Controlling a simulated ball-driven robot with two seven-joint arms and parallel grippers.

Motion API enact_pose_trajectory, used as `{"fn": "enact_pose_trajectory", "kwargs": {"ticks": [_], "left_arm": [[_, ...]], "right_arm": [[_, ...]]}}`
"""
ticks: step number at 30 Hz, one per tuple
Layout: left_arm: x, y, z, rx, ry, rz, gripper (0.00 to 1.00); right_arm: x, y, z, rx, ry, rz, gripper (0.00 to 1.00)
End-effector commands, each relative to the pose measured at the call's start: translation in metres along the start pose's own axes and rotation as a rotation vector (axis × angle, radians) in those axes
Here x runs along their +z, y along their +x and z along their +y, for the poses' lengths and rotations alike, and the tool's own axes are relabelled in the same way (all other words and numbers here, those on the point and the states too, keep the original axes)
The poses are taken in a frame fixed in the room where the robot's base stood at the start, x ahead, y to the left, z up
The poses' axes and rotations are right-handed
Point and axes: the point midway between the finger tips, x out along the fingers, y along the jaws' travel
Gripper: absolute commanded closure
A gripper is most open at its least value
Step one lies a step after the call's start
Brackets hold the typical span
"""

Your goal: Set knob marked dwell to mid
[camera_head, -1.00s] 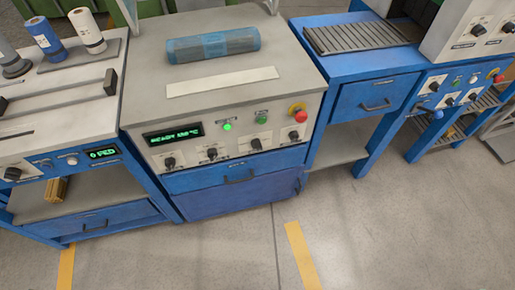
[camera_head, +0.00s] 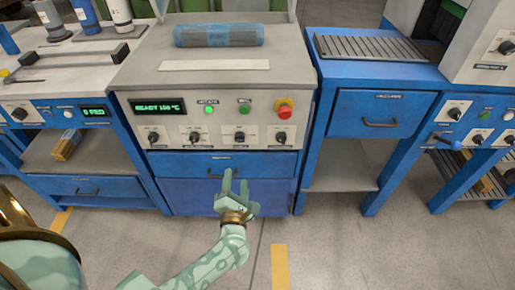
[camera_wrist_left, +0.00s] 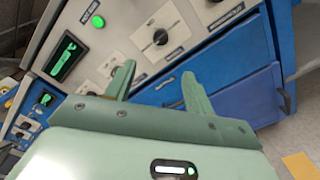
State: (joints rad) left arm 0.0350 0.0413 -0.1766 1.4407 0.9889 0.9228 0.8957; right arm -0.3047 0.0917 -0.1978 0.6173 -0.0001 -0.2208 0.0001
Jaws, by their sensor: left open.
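The middle machine's front panel (camera_head: 218,120) carries a row of several black knobs: far-left (camera_head: 153,137), second (camera_head: 194,137), third (camera_head: 239,137) and far-right (camera_head: 281,138). Their labels are too small to read, so I cannot tell which is marked dwell. My left gripper (camera_head: 236,182) is open and empty, below the third knob, in front of the blue drawer. In the left wrist view its two fingers (camera_wrist_left: 158,76) point toward the panel, with one black knob (camera_wrist_left: 160,37) beyond the gap between them, apart from them. My right gripper is not in view.
The panel also has a green display (camera_head: 158,106), green lights (camera_head: 209,110) and a red stop button (camera_head: 285,107). A blue drawer (camera_head: 222,165) sits below. A blue roll (camera_head: 218,35) lies on top. Floor in front is clear.

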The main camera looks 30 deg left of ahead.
Motion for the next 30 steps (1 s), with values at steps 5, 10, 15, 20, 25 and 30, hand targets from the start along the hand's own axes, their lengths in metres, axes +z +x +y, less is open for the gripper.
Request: {"fn": "enact_pose_trajectory", "kwargs": {"ticks": [5, 10, 15, 20, 25, 30], "left_arm": [[-0.001, 0.02, -0.002, 0.002, -0.013, -0.001, 0.46], [-0.002, 0.06, -0.004, 0.0, -0.009, -0.002, 0.46], [-0.002, 0.104, -0.004, -0.001, -0.007, -0.002, 0.46], [-0.002, 0.137, -0.004, -0.003, -0.006, -0.002, 0.46], [-0.001, 0.156, -0.004, -0.004, -0.006, -0.002, 0.46], [0.001, 0.162, -0.002, -0.003, -0.007, -0.004, 0.46]], "right_arm": [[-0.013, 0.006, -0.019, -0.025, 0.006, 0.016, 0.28], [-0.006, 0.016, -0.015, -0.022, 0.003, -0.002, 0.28], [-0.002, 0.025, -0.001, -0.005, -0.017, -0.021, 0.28], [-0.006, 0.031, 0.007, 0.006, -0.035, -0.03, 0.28], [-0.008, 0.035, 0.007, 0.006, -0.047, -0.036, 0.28], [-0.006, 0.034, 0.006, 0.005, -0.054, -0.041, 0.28]]}}
